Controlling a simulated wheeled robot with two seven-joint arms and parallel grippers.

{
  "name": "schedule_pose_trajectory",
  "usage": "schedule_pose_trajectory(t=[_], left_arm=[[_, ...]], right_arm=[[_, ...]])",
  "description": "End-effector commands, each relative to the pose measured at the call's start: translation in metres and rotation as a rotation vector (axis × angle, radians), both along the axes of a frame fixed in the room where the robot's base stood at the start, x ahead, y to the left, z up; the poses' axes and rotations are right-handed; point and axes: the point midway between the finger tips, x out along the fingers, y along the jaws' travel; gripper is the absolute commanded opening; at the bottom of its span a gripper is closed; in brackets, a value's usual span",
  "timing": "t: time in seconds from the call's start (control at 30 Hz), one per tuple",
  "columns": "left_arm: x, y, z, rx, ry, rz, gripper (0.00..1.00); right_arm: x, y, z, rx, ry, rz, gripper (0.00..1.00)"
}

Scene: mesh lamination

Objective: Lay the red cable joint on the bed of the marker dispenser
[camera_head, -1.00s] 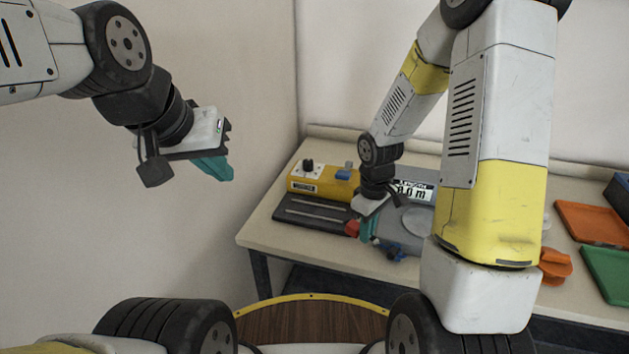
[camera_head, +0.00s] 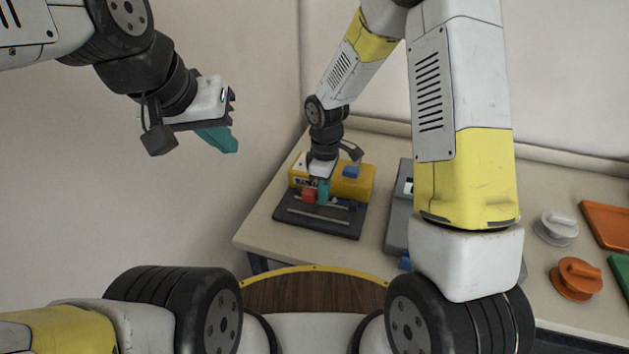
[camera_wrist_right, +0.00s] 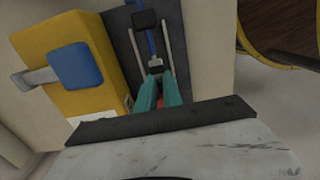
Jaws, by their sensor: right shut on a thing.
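The red cable joint (camera_head: 309,196) is held at my right gripper (camera_head: 322,197), over the dark bed (camera_head: 318,222) of the yellow marker dispenser (camera_head: 352,182). In the right wrist view, my teal fingers (camera_wrist_right: 160,92) are shut on it, and a sliver of red (camera_wrist_right: 171,88) shows beside them. A blue cable with black parts (camera_wrist_right: 155,63) extends beyond the fingertips along the bed (camera_wrist_right: 122,45). I cannot tell whether the joint touches the bed. My left gripper (camera_head: 218,138) hangs in the air at the left, away from the table; its finger gap is not clear.
A grey machine (camera_head: 397,215) stands right of the dispenser, partly hidden by my right arm. A white round-based piece (camera_head: 556,230), an orange one (camera_head: 577,279) and orange (camera_head: 606,222) and green (camera_head: 622,270) trays lie at the right. The table's front left corner is bare.

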Motion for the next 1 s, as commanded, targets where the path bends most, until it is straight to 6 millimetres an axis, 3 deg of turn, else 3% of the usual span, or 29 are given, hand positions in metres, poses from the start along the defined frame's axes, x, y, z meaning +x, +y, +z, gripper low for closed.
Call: schedule_pose_trajectory(t=[0.2,0.33,0.53,0.9,0.93,1.0], left_arm=[[0.0,0.0,0.0,0.0,0.0,0.0,0.0],[0.0,0.0,0.0,0.0,0.0,0.0,0.0],[0.0,0.0,0.0,0.0,0.0,0.0,0.0],[0.0,0.0,0.0,0.0,0.0,0.0,0.0],[0.0,0.0,0.0,0.0,0.0,0.0,0.0],[0.0,0.0,0.0,0.0,0.0,0.0,0.0]], right_arm=[[0.014,0.025,-0.003,0.0,0.0,0.0,0.0],[0.014,0.027,-0.009,-0.002,0.002,-0.001,0.0],[0.014,0.027,-0.036,-0.001,0.003,0.0,0.0],[0.014,0.026,-0.041,0.0,0.0,-0.001,0.0],[0.015,0.026,-0.041,0.0,0.0,-0.001,0.12],[0.015,0.026,-0.041,0.0,-0.001,-0.001,0.19]])
